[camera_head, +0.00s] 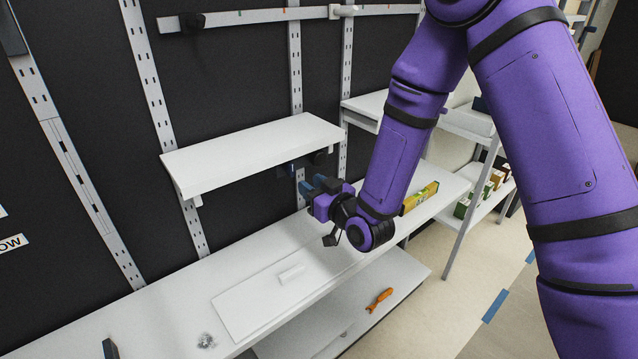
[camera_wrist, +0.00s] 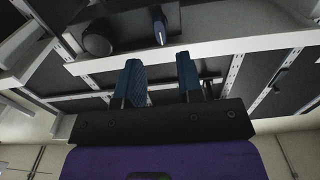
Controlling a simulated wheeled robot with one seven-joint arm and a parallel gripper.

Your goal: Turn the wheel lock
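A dark panel under the white wall shelf carries a round black knob (camera_wrist: 97,40), which may be the wheel lock. A small pointed blue and white handle (camera_wrist: 159,28) sits beside it on the same panel. In the head view the round knob (camera_head: 318,157) is a small dark shape below the shelf's right end. My gripper (camera_head: 318,186) is just below that shelf, above the worktop. In the wrist view my gripper (camera_wrist: 160,72) has its two blue fingers apart with nothing between them. The fingers point toward the panel and appear clear of the knob and handle.
The white shelf (camera_head: 250,150) overhangs close to my gripper. Below is a long white worktop (camera_head: 170,318) with a flat white board (camera_head: 245,308). A yellow level (camera_head: 420,197) lies to the right. An orange tool (camera_head: 379,299) lies on the lower shelf.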

